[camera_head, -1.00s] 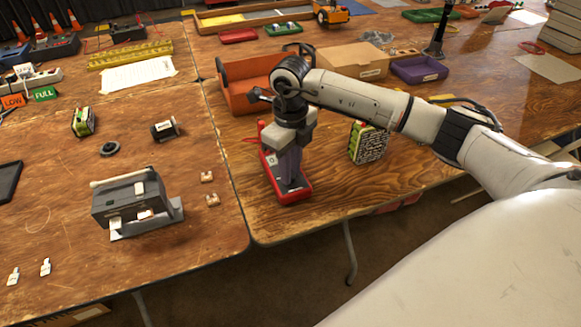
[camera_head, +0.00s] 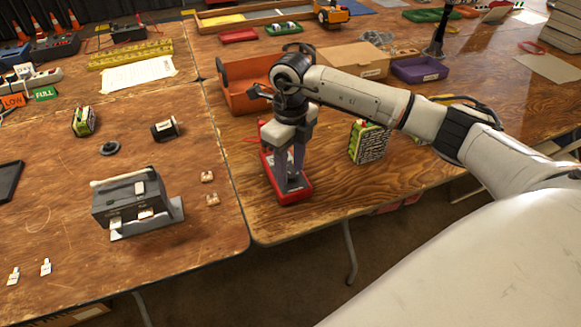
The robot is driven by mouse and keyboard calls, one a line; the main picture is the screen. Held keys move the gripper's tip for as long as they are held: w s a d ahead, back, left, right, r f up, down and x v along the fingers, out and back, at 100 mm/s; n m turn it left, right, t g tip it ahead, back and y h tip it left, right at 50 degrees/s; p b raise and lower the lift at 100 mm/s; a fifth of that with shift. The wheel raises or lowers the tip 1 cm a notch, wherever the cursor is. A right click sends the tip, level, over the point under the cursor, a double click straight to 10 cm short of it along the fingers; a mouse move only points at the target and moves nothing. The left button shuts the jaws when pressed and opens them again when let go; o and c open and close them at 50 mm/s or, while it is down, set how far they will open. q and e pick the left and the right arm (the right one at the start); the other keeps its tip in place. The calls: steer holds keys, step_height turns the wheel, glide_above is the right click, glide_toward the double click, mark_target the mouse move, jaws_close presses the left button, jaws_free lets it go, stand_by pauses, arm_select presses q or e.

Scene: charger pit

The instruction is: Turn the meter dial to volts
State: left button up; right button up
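The meter (camera_head: 294,196) is a red-cased device with a dark face, lying on the right-hand wooden table near its front left corner. My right gripper (camera_head: 290,180) points straight down over it, with its fingertips at the meter's face. A gap shows between the two fingers, so it looks open. The dial is hidden by the fingers, and I cannot read its setting or tell whether the fingertips touch it. My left gripper is not in view.
A green-and-white patterned block (camera_head: 368,142) stands right of the meter. An orange open bin (camera_head: 240,95) lies behind my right gripper. A grey box-shaped device (camera_head: 130,203) stands on the left table.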

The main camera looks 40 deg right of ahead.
mark_target(290, 175)
step_height(290, 175, up, 10)
steer(key=shift+f, duration=0.15)
stand_by(0.6)
